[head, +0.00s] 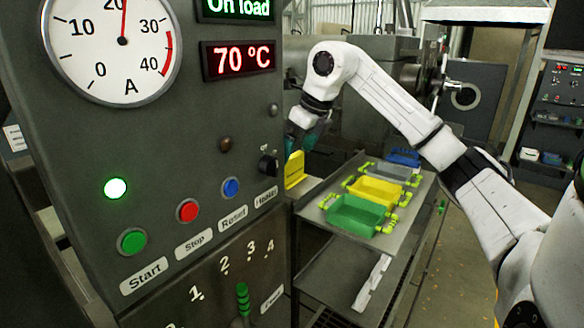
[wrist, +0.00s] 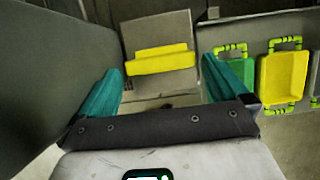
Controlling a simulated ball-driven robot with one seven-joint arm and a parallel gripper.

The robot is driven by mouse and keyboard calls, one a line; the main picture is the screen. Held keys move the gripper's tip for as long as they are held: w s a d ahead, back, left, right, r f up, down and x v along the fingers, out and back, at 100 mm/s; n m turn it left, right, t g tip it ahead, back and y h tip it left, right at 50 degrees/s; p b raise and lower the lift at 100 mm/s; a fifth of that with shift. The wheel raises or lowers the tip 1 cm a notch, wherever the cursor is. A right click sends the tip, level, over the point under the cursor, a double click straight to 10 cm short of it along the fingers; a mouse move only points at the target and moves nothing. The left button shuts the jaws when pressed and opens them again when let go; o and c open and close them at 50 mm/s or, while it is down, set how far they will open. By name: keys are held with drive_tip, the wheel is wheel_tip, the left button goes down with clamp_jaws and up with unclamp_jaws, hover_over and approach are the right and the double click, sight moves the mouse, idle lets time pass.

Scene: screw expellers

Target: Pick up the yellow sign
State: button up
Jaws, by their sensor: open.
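The yellow sign (head: 294,170) stands upright on a small ledge beside the control panel's right edge in the head view. In the wrist view the yellow sign (wrist: 160,59) shows as a wide yellow bar lying across the picture on a grey plate. My gripper (head: 302,143) is just above the sign, with its teal fingers apart and nothing between them. In the wrist view the fingers of my gripper (wrist: 164,78) stand left and right of the sign, and the sign lies beyond them. No contact shows.
The control panel (head: 185,140) with its knob (head: 268,164) stands close left of my gripper. A metal cart (head: 325,222) to the right holds a green tray (head: 357,216), a yellow tray (head: 374,190), a grey tray (head: 388,172) and a blue tray (head: 404,157).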

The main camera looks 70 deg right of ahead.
sight(294, 157)
drive_tip(key=x, duration=0.5)
drive_tip(key=shift+s+p, duration=0.15)
drive_tip(key=shift+p, duration=0.25)
drive_tip(key=c, duration=0.7)
drive_tip(key=shift+o, duration=0.2)
drive_tip(key=shift+r, duration=0.1)
